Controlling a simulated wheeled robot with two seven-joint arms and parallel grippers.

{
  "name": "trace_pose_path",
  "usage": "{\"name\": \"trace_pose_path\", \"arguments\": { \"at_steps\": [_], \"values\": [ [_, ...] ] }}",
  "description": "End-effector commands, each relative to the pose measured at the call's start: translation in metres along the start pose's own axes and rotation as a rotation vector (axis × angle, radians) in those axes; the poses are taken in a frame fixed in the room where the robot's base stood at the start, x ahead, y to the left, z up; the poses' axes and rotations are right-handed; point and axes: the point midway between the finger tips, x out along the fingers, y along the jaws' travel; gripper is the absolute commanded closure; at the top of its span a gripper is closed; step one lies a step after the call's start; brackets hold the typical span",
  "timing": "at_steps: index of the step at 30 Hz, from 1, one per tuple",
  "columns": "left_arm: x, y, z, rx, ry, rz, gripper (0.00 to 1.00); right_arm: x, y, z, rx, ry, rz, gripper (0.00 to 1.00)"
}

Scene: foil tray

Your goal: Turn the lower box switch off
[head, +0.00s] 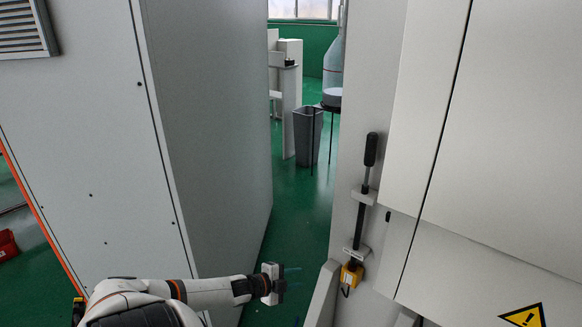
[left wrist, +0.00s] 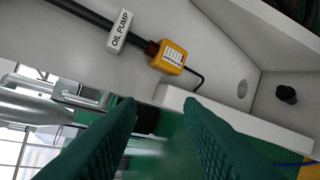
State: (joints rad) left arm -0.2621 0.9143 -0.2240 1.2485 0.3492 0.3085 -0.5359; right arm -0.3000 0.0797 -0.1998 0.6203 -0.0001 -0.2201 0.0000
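A yellow box (head: 351,274) sits low on the pale machine wall, below a vertical rod with a black handle (head: 370,150). In the left wrist view the yellow box (left wrist: 168,57) has a white label and a dark cable, beside an "OIL PUMP" plate (left wrist: 119,31). A black knob (left wrist: 287,94) sticks out of a grey panel at the right of that view. I cannot tell which part is the named switch. My left gripper (head: 292,280) is left of the yellow box, apart from it. Its green fingers (left wrist: 165,120) are spread with nothing between them. My right gripper is out of view.
A large grey cabinet (head: 215,120) stands on the left and a pale machine cabinet (head: 500,130) on the right, with a warning triangle (head: 526,316). Green floor (head: 300,205) lies between them. A grey bin (head: 307,135) stands farther back.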

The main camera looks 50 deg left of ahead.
Motion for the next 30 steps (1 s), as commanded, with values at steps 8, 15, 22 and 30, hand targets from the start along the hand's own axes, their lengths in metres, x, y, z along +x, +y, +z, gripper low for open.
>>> {"name": "trace_pose_path", "arguments": {
  "at_steps": [8, 15, 22, 30],
  "values": [
    [-0.002, -0.02, -0.009, -0.043, 0.04, -0.022, 0.66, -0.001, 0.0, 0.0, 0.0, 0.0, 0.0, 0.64],
    [-0.002, -0.021, -0.01, -0.044, 0.042, -0.023, 0.66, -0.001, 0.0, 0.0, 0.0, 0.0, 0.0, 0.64],
    [-0.002, -0.02, -0.008, -0.043, 0.038, -0.02, 0.49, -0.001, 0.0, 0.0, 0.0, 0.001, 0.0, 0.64],
    [0.021, 0.032, 0.112, 0.112, -0.194, 0.212, 0.49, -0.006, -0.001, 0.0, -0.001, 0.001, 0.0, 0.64]
  ]
}}
